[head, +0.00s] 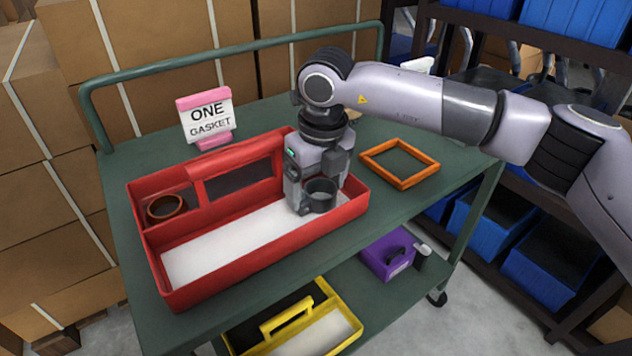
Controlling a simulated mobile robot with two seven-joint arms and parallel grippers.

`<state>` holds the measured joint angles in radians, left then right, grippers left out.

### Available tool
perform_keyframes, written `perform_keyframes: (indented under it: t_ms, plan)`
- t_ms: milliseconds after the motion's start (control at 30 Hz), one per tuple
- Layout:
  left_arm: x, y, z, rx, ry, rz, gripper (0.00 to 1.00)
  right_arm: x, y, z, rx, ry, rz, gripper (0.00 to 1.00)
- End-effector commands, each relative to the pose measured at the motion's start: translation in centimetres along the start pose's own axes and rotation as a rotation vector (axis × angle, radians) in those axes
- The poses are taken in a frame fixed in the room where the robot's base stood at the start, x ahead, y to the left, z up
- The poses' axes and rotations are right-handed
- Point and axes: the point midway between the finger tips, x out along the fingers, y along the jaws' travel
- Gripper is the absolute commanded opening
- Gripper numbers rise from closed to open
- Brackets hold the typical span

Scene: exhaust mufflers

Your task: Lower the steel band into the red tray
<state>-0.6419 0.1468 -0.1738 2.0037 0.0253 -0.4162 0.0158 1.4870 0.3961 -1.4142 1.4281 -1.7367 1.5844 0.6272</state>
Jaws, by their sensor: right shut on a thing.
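The red tray (212,276) sits on the green cart top, with a long white-floored compartment in front and smaller compartments behind. My right gripper (306,207) points down over the right end of the long compartment. It is shut on the steel band (321,189), a short dark grey ring. The band is inside the tray's outline, at about rim height or lower; I cannot tell whether it touches the floor. My left gripper is not in view.
A copper-brown ring (164,207) lies in the tray's left rear compartment. A sign reading "ONE GASKET" (211,122) stands behind the tray. An orange square frame (400,163) lies to the right. A yellow tray (285,318) and purple box (388,255) are on the lower shelf.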

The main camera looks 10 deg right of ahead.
Motion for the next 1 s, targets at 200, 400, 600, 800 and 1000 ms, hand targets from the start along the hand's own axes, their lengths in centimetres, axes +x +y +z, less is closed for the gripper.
perform_keyframes:
  t_ms: [200, 400, 600, 800, 1000]
  plan:
    - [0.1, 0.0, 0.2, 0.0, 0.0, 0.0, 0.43, 0.2, 0.0, 0.0, 0.0, -0.001, 0.0, 0.49]
    - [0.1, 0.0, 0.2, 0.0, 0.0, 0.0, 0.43, 0.2, 0.0, 0.0, 0.0, -0.001, 0.0, 0.92]
    - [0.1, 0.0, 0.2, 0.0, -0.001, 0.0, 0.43, 0.3, 0.0, 0.0, 0.0, 0.0, 0.0, 1.0]
    - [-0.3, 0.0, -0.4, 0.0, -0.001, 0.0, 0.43, -0.7, 0.0, 0.1, 0.0, -0.001, 0.0, 1.0]
    - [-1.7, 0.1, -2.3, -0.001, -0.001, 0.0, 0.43, -3.6, 0.0, 0.5, 0.0, -0.002, 0.0, 1.0]
